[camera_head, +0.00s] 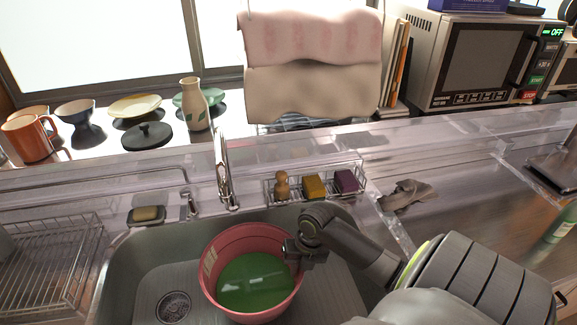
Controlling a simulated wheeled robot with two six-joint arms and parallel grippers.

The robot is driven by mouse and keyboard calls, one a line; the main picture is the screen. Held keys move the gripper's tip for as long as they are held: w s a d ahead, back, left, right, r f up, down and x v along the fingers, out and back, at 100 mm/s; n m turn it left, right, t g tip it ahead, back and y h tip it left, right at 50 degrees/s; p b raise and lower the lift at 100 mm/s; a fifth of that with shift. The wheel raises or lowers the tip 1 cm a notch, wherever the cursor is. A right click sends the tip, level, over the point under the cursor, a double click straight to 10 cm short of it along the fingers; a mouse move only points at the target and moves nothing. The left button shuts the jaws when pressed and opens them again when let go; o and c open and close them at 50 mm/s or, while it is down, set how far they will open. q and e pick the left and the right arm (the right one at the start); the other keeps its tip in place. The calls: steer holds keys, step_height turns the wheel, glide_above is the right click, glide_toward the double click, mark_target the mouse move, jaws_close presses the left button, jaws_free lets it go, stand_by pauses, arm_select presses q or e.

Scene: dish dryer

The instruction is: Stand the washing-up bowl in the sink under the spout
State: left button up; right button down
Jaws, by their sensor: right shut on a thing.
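The washing-up bowl (217,250) is pink-red with a green inside bottom and a pale label on its left wall. It is in the steel sink (130,262), upright or nearly so; I cannot tell whether its base touches the sink floor. The spout (224,172) is a chrome tap behind the sink, its lower end just behind the bowl's far rim. My right gripper (292,252) is shut on the bowl's right rim. My left gripper is not in view.
The drain (173,306) shows left of the bowl. A wire dish rack (50,255) stands at the left. A wire caddy (330,190) with a brush and sponges is behind the sink. A grey cloth (407,194) lies on the right counter. Cups and dishes line the sill.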

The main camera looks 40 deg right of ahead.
steer(key=shift+f, duration=3.25)
steer(key=shift+f, duration=0.15)
steer(key=c, duration=1.5)
jaws_free()
steer(key=r, duration=0.4)
steer(key=s+d+r, duration=0.1)
steer(key=r, duration=0.3)
steer(key=d+r, duration=0.1)
steer(key=r, duration=0.3)
steer(key=shift+s, duration=0.2)
steer(key=shift+r, duration=0.1)
